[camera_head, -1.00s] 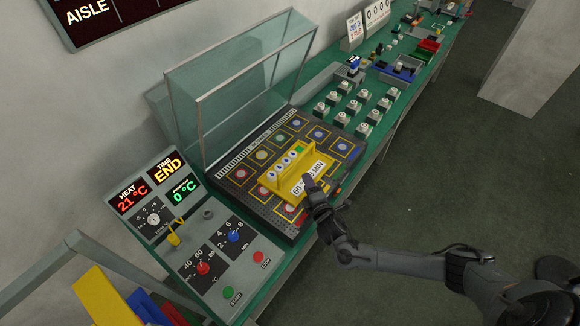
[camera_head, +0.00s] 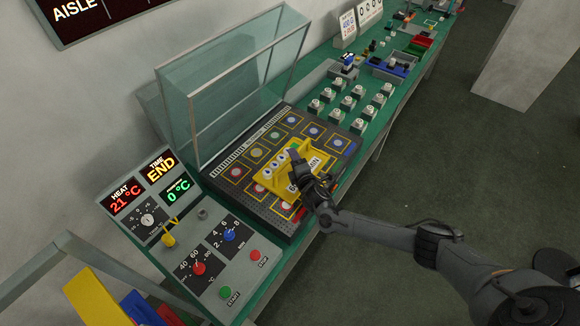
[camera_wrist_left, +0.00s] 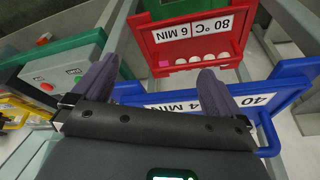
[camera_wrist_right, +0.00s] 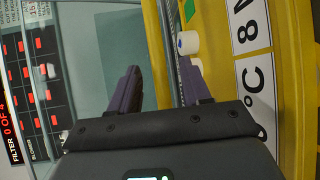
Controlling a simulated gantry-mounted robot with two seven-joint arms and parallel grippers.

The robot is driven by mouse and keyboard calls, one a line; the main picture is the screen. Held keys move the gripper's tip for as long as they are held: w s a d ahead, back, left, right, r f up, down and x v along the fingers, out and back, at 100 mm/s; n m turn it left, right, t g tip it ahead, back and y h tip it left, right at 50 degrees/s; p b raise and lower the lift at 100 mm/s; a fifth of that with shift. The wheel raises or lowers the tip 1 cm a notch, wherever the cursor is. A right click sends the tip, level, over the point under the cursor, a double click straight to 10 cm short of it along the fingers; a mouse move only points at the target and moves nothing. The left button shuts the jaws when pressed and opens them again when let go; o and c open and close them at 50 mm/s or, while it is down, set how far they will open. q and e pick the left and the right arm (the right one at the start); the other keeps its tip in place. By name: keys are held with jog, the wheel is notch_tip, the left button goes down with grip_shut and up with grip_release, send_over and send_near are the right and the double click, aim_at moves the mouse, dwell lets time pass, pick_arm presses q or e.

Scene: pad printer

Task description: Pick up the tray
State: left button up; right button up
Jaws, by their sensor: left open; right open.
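The yellow tray (camera_head: 272,181), with a white label and several small round pieces in it, sits on the dark grid plate (camera_head: 262,208). My right gripper (camera_head: 297,160) is open at the tray's right side, partly covering the label. In the right wrist view the tray (camera_wrist_right: 218,100) fills the right side, and a yellow edge shows between the open fingers (camera_wrist_right: 161,72). I cannot tell whether they touch it. My left gripper (camera_wrist_left: 156,80) is open and empty in its wrist view, in front of a blue tray (camera_wrist_left: 262,92) and a red tray (camera_wrist_left: 192,50).
A raised clear cover (camera_head: 235,85) stands behind the plate. A control panel (camera_head: 200,250) with knobs and buttons is at the lower left. Several small grey blocks (camera_head: 350,103) stand on the green bench to the right. The floor in front is clear.

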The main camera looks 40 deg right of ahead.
jog(key=shift+x, duration=1)
jog(key=shift+c, duration=0.5)
grip_shut()
